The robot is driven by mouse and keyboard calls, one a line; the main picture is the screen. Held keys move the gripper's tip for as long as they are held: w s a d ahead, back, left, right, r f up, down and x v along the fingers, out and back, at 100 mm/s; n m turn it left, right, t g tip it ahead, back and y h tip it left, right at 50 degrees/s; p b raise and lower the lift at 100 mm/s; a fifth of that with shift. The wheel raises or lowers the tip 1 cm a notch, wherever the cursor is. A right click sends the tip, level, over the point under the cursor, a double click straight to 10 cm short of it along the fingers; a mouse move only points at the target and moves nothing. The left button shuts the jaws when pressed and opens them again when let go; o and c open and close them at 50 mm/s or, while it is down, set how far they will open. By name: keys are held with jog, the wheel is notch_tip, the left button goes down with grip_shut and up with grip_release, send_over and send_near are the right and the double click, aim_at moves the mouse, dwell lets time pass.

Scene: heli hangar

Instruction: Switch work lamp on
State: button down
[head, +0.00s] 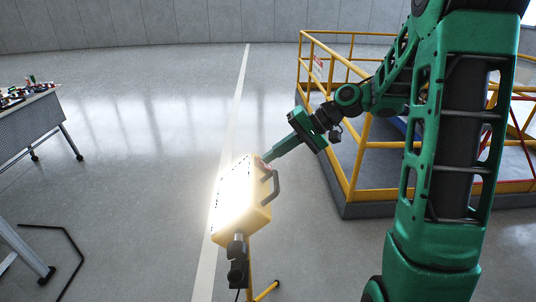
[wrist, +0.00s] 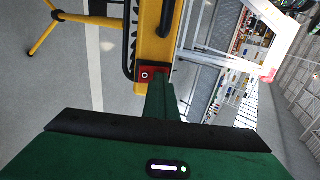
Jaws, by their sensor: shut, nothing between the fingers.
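The work lamp (head: 266,211) is a yellow box on a yellow tripod, and its front panel (head: 234,196) glows bright white in the head view. In the wrist view its yellow housing (wrist: 152,40) fills the top middle, with a red switch (wrist: 146,75) marked with a white ring. My gripper (head: 268,157) is shut and empty, with its tip at the lamp's upper back edge by the switch. In the wrist view my gripper (wrist: 160,82) reaches the red switch and covers part of it. I cannot tell whether it presses on the switch.
A yellow-railed platform (head: 350,190) stands at the right, behind my arm. A table (head: 35,120) with small items is at the left, and a dark bent tube frame (head: 72,243) is near the lower left. The floor behind the lamp is clear.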

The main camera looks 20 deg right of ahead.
jog(key=shift+s+d+f, duration=0.1)
jog(key=shift+d+f, duration=0.15)
jog(key=shift+d, duration=0.15)
jog(key=shift+r, duration=0.15)
jog(key=w+a+r+v, duration=0.1)
jog(key=r+v, duration=0.1)
jog(key=v, duration=1.1)
jog(key=shift+a+r, duration=0.25)
jog(key=shift+r, duration=0.05)
jog(key=shift+s, duration=0.1)
